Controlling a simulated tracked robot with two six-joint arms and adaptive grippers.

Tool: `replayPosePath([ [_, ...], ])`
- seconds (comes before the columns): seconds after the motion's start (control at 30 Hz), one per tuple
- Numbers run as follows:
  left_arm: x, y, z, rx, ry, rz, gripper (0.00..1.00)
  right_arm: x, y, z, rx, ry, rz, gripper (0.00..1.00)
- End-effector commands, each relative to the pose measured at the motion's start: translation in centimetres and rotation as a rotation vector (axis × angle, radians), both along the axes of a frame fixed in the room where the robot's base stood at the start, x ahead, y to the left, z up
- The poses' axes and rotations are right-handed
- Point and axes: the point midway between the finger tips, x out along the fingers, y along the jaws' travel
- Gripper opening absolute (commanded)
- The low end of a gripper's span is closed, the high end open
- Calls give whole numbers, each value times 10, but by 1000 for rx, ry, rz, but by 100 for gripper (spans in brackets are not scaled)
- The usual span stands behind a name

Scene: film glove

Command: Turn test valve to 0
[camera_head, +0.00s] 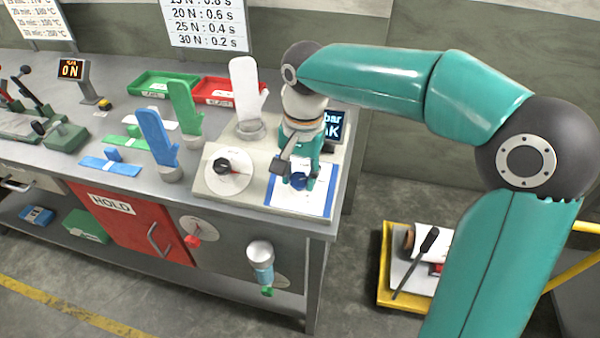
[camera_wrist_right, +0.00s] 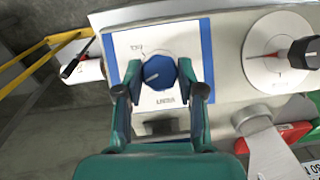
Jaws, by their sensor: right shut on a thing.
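A round blue knob (camera_head: 299,181) sits on a white plate with a blue border (camera_head: 314,207) at the right end of the bench. It also shows in the right wrist view (camera_wrist_right: 159,72), with a pale mark slanting toward the lower left. Small lettering stands above left and below right of it; I cannot read it surely. My right gripper (camera_head: 298,168) reaches down over the plate. In the wrist view its two fingers (camera_wrist_right: 159,80) are closed on either side of the blue knob. My left gripper is not in view.
A black knob on a white dial (camera_head: 229,168) is left of the plate. A white glove form (camera_head: 246,90) and a dark display (camera_head: 335,125) stand close by. Green and blue glove forms (camera_head: 158,138) are farther left. A yellow cart (camera_head: 385,290) is at right.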

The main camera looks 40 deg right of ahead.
Motion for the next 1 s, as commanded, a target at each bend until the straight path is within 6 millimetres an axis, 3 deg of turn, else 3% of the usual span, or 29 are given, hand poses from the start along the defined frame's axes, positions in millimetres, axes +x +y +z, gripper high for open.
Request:
replayPosePath([
  [0.47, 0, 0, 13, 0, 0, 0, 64, 1, 1, 3, -26, 32, 74, 4],
  [1.0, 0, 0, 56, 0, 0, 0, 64, 4, 4, 3, -171, 200, 461, 4],
])
